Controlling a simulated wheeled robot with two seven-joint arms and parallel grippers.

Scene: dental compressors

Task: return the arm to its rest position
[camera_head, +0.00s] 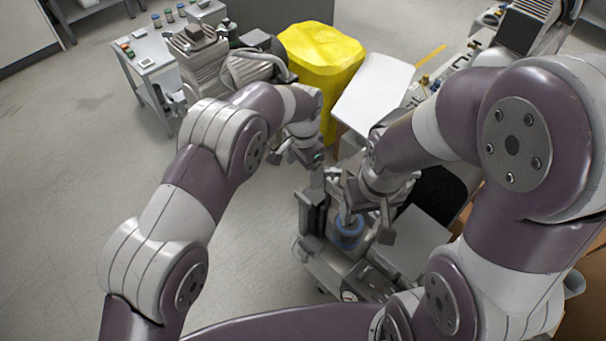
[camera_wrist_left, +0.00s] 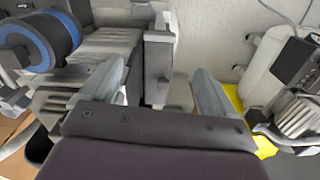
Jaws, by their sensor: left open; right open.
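My left arm reaches forward from the left in the head view and ends in the left gripper (camera_head: 298,160), which is held in the air near the middle. In the left wrist view the two grey fingers of this gripper (camera_wrist_left: 162,92) are spread apart with nothing gripped between them. My right arm comes in from the right, bent, and its gripper (camera_head: 369,215) is open over the compressor unit. A blue-ringed cylinder (camera_head: 347,236) is just below the right gripper; whether they touch cannot be told. A blue-ringed dark cylinder also shows in the left wrist view (camera_wrist_left: 42,40).
A grey compressor cart (camera_head: 322,268) stands close under both grippers. A yellow covered bin (camera_head: 322,50) and a white panel (camera_head: 374,92) are beyond them. A small table (camera_head: 148,66) with jars stands at the back left. The floor (camera_head: 70,170) at left is clear.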

